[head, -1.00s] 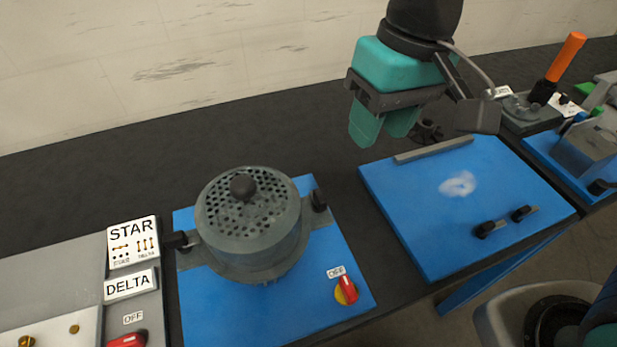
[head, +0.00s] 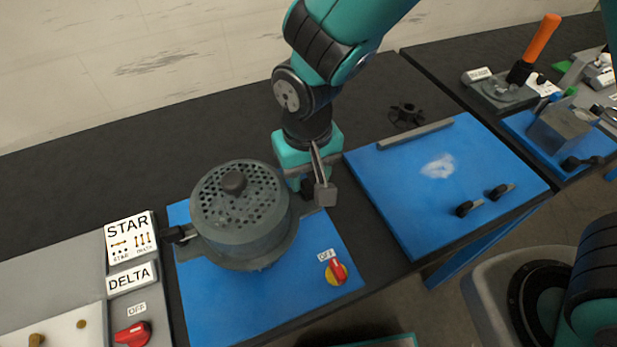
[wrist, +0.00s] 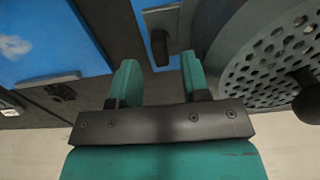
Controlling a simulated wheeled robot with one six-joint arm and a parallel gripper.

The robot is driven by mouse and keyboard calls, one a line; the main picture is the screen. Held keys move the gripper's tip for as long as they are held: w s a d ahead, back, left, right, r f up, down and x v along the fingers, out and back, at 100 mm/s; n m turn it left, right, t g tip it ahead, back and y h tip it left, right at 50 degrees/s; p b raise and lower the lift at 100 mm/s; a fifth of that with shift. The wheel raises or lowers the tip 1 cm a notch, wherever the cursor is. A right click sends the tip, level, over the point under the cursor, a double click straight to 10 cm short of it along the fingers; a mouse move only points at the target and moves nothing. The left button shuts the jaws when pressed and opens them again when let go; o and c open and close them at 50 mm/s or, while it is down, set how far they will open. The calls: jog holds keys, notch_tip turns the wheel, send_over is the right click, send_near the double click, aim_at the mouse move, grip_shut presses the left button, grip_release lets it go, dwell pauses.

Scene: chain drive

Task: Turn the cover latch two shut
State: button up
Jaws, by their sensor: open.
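A round grey drum with a perforated cover (head: 238,200) and a black centre knob stands on a blue plate (head: 300,255). A black-handled latch (head: 178,234) is at its left side. The latch at its right side is mostly hidden by my gripper in the head view; its black handle (wrist: 160,46) and grey lug show in the wrist view. No latch number is readable. My gripper (wrist: 158,70) points down beside the drum's right side, its teal fingers open and empty. The right latch's handle appears between and just beyond the fingertips; contact cannot be told.
A red OFF switch (head: 337,271) sits on the plate's right front. A switch panel (head: 60,290) is at the left. A second blue board (head: 445,180) with a grey bar (head: 415,135) and two black-knobbed levers is at the right.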

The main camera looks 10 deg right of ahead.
aim_at(308, 185)
jog(key=shift+f, duration=1.6)
jog(key=shift+c, duration=0.2)
grip_shut()
